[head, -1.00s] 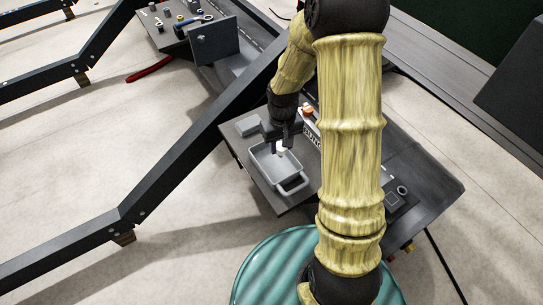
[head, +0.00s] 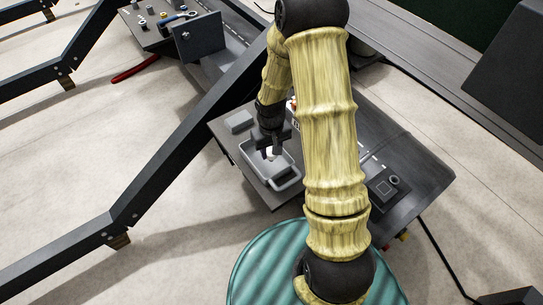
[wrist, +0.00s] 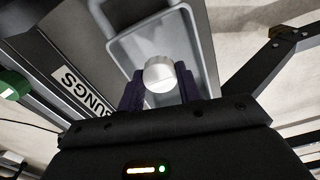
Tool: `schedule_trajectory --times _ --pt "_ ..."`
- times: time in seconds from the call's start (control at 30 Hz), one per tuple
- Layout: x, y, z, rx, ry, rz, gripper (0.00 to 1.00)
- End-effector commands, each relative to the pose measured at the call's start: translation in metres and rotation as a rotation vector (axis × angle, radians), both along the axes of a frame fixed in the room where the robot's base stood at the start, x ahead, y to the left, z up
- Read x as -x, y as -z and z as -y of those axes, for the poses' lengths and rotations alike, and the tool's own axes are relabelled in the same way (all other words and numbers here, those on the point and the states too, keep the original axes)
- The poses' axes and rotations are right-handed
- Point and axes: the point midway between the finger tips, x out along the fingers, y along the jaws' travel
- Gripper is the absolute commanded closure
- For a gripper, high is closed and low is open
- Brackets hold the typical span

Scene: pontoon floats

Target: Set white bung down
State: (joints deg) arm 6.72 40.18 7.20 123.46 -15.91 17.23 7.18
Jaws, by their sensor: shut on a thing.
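The white bung (wrist: 159,74) is a short pale cylinder between the two dark fingers of my gripper (wrist: 159,88). My gripper is shut on it. In the head view, my gripper (head: 269,147) points down over a grey tray (head: 285,183), with the bung (head: 270,155) small and pale at its tips. In the wrist view, the grey tray (wrist: 207,62) lies behind the bung, which covers part of its floor. I cannot tell the exact height of the bung above the tray floor.
The tray stands on a dark worktop (head: 330,193). A small grey block (head: 239,121) is beside it. A "BUNGS" label (wrist: 76,88) lies next to the tray. A dark square fitting (head: 383,188) is at the right. Dark beams (head: 160,170) cross the floor at left.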

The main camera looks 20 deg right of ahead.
Motion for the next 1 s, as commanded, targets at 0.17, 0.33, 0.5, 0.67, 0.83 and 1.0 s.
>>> schedule_trajectory --times 0.17,0.33,0.5,0.67,0.83,1.0 --pt "0.0 0.0 0.0 0.0 0.0 0.001 0.87" --pt "0.001 0.015 0.0 0.0 0.0 -0.003 0.87" --pt "0.0 0.036 0.0 0.0 0.0 -0.002 0.87" --pt "0.0 0.037 0.0 0.0 0.001 0.001 0.87" --pt "0.0 0.039 0.0 0.0 0.001 0.0 0.87" --pt "0.0 0.04 0.0 0.0 0.001 0.001 0.48"
